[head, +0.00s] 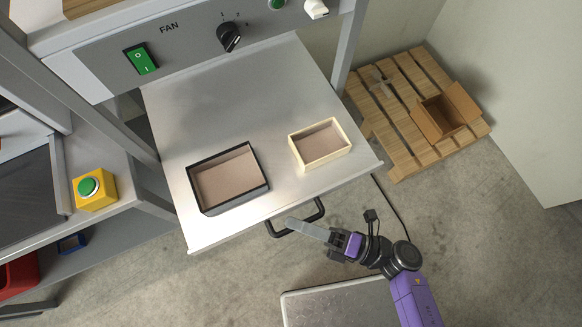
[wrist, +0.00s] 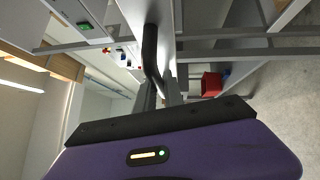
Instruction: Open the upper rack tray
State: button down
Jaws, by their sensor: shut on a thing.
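The upper rack tray (head: 285,95) is a flat grey metal sheet that extends out from under the fan panel. A black bar handle (head: 318,214) is on its front edge. My gripper (head: 293,223) comes from the lower right and its grey fingers are shut on the handle. In the wrist view the dark handle (wrist: 150,45) runs down between the fingers (wrist: 160,92), and the tray's edge is beside it. The exact contact is partly hidden by the fingers.
A dark-rimmed box (head: 228,181) and a cream box (head: 321,144) sit on the tray. The fan panel (head: 185,50) has a green switch and a black knob. A yellow button box (head: 94,190) is at left. A wooden pallet (head: 405,157) with an open carton (head: 443,112) lies at right.

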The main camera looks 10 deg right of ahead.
jog(key=shift+s+d, duration=0.15)
jog(key=shift+s, duration=0.25)
jog(key=c, duration=1.5)
grip_release()
jog(key=shift+o, duration=0.2)
jog(key=b+v, duration=0.2)
jog(key=v, duration=0.5)
jog(key=shift+s+d, duration=0.25)
jog(key=shift+d, duration=0.1)
